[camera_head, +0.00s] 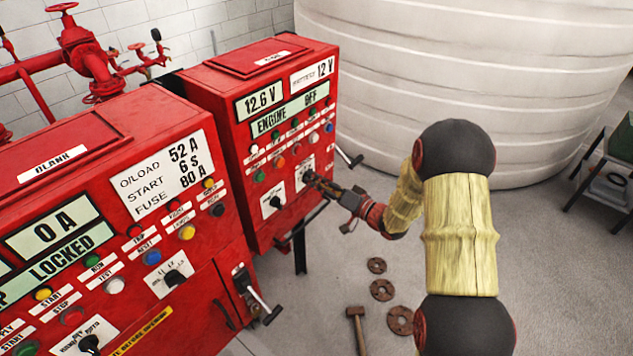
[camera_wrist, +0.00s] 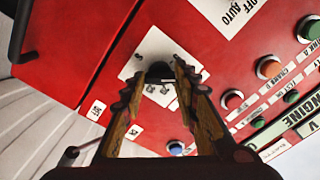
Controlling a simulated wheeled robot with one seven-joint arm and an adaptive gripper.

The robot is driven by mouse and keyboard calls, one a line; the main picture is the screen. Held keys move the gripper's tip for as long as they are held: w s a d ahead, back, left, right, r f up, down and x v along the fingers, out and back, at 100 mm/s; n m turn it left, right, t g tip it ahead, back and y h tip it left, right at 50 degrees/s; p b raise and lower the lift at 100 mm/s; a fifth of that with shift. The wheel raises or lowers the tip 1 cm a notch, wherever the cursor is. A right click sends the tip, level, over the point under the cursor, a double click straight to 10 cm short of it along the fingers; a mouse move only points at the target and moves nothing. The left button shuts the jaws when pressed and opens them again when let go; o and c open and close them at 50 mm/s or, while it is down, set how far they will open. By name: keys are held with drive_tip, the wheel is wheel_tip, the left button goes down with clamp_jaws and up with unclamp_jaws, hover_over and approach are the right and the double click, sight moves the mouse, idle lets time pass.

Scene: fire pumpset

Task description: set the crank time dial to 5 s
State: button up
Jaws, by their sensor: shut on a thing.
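The crank time dial (camera_wrist: 160,72) is a dark knob on a white plate (camera_wrist: 135,65) with small numerals. It is on the front of the red engine panel (camera_head: 225,110), at the lower right. My gripper (camera_head: 316,181) reaches the dial from the right. In the wrist view my gripper (camera_wrist: 158,82) has one finger on each side of the knob, shut on it. The fingers hide much of the knob and part of the plate, so I cannot read the dial's setting.
An OFF/AUTO selector (camera_head: 275,202) sits left of the dial, with rows of coloured buttons above. A lever handle (camera_head: 349,157) juts from the panel's right side. A second red panel (camera_head: 130,190) stands at left. A hammer (camera_head: 356,325) and discs (camera_head: 382,290) lie on the floor.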

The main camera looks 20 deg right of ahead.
drive_tip(key=n+b, duration=0.2)
drive_tip(key=n, duration=0.3)
drive_tip(key=shift+f, duration=0.1)
drive_tip(key=shift+n+b, duration=0.6)
drive_tip(key=shift+n, duration=0.8)
drive_tip(key=o, duration=1.1)
